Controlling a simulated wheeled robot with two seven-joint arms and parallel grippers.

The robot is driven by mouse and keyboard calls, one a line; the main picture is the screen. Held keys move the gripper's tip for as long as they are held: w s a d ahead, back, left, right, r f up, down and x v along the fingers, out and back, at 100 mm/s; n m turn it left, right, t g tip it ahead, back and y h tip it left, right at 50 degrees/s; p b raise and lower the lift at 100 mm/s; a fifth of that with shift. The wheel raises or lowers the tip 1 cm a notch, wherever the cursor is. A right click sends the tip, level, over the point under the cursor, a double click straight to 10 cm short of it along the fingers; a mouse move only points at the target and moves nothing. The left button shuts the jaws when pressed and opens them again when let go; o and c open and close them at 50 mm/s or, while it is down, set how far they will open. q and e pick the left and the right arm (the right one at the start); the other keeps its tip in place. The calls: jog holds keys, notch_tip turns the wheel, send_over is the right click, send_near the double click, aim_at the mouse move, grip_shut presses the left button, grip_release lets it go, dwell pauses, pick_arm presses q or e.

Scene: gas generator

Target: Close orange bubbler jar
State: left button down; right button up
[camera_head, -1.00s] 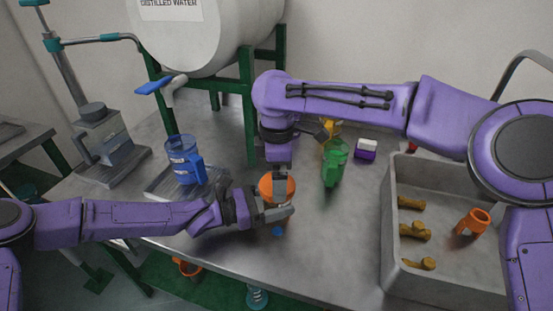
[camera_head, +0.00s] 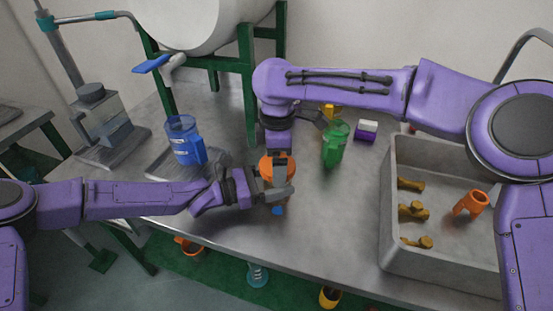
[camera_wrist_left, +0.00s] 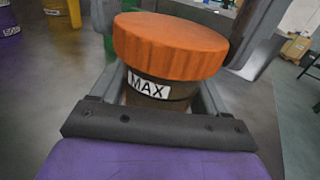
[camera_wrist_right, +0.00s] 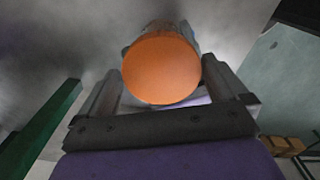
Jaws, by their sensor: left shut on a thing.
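The bubbler jar (camera_wrist_left: 160,92) has a dark, semi-transparent body with a MAX label and an orange lid (camera_wrist_left: 171,45) on top. In the head view the lid (camera_head: 268,166) shows near the table's middle, partly covered by my grippers. My left gripper (camera_head: 285,193) comes in from the left and is shut on the jar's body below the lid. My right gripper (camera_wrist_right: 162,90) points down from above. Its fingers stand on either side of the round lid in the right wrist view, with a narrow gap visible. The jar's lower part is mostly hidden.
A blue jar (camera_head: 184,140) stands left on a plate, and a green jar (camera_head: 336,145) stands close on the right. A purple and white block (camera_head: 366,130) lies behind. A grey sink (camera_head: 388,240) holds several brass pieces and an orange part (camera_head: 471,204).

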pick_arm(q)
grip_release()
jog(key=b+v, duration=0.1)
jog(key=v, duration=0.9)
jog(key=shift+a+r, duration=0.1)
jog(key=shift+a, duration=0.2)
pick_arm(e)
notch_tip(320, 180, up, 11)
jog(key=shift+a, duration=0.1)
